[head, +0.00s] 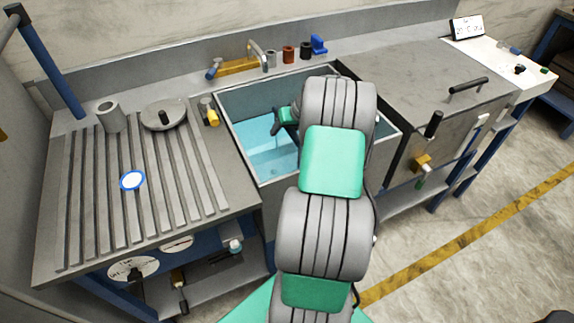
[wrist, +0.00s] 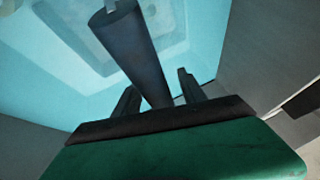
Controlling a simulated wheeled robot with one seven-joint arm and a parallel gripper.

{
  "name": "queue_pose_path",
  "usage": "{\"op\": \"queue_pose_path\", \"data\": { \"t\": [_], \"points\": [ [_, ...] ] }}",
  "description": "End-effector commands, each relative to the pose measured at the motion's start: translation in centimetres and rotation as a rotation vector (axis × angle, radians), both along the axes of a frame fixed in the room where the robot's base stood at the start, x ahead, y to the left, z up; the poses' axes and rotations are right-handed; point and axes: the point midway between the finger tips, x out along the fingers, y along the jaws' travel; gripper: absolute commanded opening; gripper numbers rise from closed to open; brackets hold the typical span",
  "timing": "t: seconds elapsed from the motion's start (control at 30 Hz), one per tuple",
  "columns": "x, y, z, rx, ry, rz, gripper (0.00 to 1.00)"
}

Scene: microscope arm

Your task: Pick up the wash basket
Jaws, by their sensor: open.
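In the wrist view, a dark cylindrical bar (wrist: 128,48) with a small metal tip lies between the two fingers of my gripper (wrist: 157,82). Gaps show between the bar and the fingers, which are open. The bar looks like a handle, perhaps the wash basket's; I cannot tell what it joins. Pale rounded outlines show in the blue water behind it, but no basket is clearly seen. In the head view, my gripper (head: 277,125) is inside the sink (head: 250,170), over the water (head: 262,148). My arm hides the sink's right part.
The sink's metal walls surround my gripper closely. A yellow tap (head: 240,67) stands behind it. A closed metal unit (head: 420,75) stands on the right.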

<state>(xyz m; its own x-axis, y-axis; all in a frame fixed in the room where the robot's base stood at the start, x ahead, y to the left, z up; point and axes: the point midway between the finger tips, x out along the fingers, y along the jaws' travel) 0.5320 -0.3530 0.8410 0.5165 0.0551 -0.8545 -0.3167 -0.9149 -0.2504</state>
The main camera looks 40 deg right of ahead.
Motion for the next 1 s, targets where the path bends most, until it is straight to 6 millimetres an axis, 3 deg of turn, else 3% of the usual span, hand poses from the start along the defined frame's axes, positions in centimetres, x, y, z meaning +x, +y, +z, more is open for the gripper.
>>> {"op": "queue_pose_path", "data": {
  "t": [0.07,0.63,1.0],
  "points": [
    [0.0,0.0,0.01,0.0,0.0,0.0,0.48],
    [-0.04,-0.05,0.0,0.0,0.0,-0.001,0.01],
    [-0.05,-0.08,-0.01,0.0,0.001,-0.002,0.0]
  ]
}}
